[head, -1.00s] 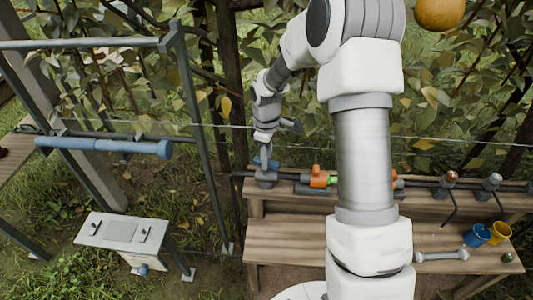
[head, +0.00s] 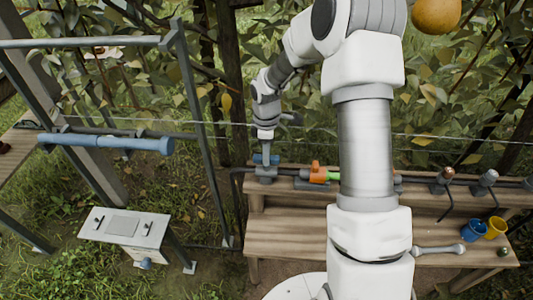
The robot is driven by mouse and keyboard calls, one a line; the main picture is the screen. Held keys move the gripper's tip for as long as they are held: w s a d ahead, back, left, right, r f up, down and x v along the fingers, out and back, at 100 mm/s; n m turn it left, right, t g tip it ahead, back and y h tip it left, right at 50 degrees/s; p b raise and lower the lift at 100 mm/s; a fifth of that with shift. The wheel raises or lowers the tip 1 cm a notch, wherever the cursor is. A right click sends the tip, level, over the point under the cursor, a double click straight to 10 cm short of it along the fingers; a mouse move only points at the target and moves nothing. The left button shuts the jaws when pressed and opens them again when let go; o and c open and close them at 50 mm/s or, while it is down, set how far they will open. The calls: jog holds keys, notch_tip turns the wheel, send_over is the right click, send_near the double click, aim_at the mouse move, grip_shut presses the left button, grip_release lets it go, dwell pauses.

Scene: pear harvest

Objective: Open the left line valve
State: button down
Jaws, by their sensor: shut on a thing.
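The left line valve is a grey body (head: 266,176) with a blue handle (head: 259,159), at the left end of the dark pipe along the back shelf of the wooden bench. My gripper (head: 267,154) comes down from above and is shut on the blue handle. The fingertips are small here and hide part of the handle. An orange valve (head: 318,173) with a green part beside it sits on the same pipe to the right. My arm hides the pipe's middle.
The wooden bench (head: 290,228) holds a blue cup (head: 474,231), a yellow cup (head: 496,228) and a grey bar-like tool (head: 440,249). Further fittings (head: 442,180) stand on the pipe at right. A metal frame with a blue roller (head: 105,143) and a white box (head: 125,227) stand at left.

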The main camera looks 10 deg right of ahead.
jog(key=c, duration=0.7)
grip_release()
jog(key=shift+r, duration=0.1)
notch_tip(320, 180, up, 17)
jog(key=p, duration=0.3)
jog(key=shift+r, duration=0.2)
jog(key=s+r+m+t+h+p, duration=0.1)
jog(key=s+r+m+t+p, duration=0.15)
jog(key=s+r+m, duration=0.75)
jog(key=s+r+m+t, duration=0.1)
jog(key=s+r, duration=0.1)
jog(key=s, duration=0.3)
jog(key=s+r+m+t+p, duration=0.1)
jog(key=s+r+m, duration=0.1)
jog(key=s, duration=0.4)
jog(key=s+r+m+t+y+p, duration=0.1)
jog(key=s+r, duration=0.2)
jog(key=s, duration=0.2)
jog(key=shift+s+d+m, duration=0.15)
jog(key=shift+d+m, duration=0.05)
jog(key=shift+m, duration=0.1)
